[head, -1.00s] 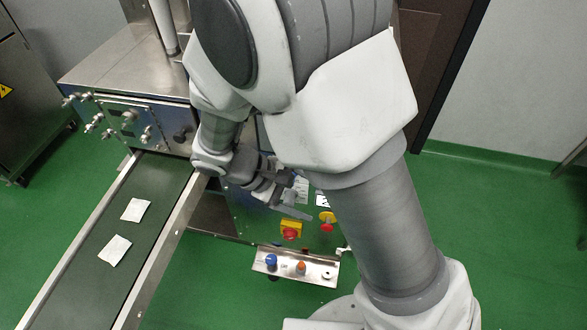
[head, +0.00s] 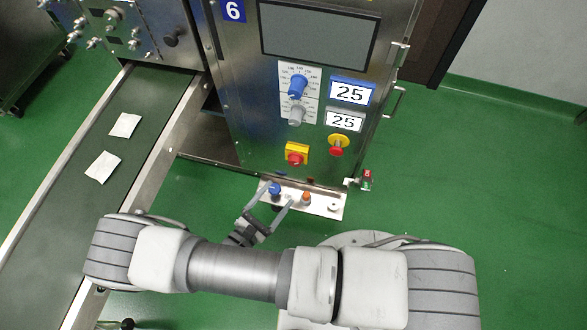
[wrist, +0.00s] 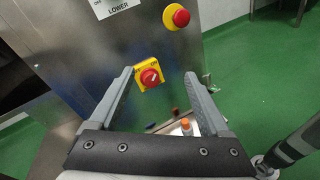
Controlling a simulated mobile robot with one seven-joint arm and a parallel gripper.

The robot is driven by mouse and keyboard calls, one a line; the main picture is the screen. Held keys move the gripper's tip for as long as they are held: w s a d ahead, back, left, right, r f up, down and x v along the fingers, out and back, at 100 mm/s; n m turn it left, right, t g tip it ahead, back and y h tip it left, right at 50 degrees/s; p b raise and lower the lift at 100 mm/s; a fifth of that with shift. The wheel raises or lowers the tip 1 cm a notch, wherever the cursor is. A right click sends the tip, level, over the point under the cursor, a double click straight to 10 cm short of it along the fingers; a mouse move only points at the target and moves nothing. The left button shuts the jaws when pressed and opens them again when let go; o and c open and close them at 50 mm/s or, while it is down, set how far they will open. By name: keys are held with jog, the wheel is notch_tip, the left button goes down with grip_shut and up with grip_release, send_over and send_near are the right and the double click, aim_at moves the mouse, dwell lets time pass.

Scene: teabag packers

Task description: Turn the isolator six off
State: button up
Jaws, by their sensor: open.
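The isolator is a red rotary knob on a yellow plate (head: 296,155), low on the front of the steel cabinet marked 6 (head: 234,10). In the wrist view the knob (wrist: 150,77) appears between my fingertips, its pale pointer mark tilted. My gripper (head: 272,206) is open and empty, below and in front of the isolator in the head view, by the small button panel. It also shows open in the wrist view (wrist: 159,76), apart from the knob. Nothing hides the isolator.
A red emergency button on yellow (head: 338,143) sits right of the isolator. The steel button panel (head: 327,207), with blue and orange knobs, juts out below. A conveyor (head: 75,215) with two teabags lies left. Green floor is open at right.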

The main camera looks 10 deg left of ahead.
notch_tip(320, 180, down, 9)
jog(key=s+n+t+y+b, duration=0.2)
jog(key=n+t+y, duration=0.1)
jog(key=n+y, duration=0.2)
jog(key=b, duration=0.4)
send_near(294, 164)
jog(key=w, duration=0.3)
jog(key=w+d, duration=0.1)
jog(key=w, duration=0.5)
jog(key=shift+w+d, duration=0.15)
jog(key=shift+w, duration=0.05)
grip_shut()
jog(key=shift+n, duration=0.3)
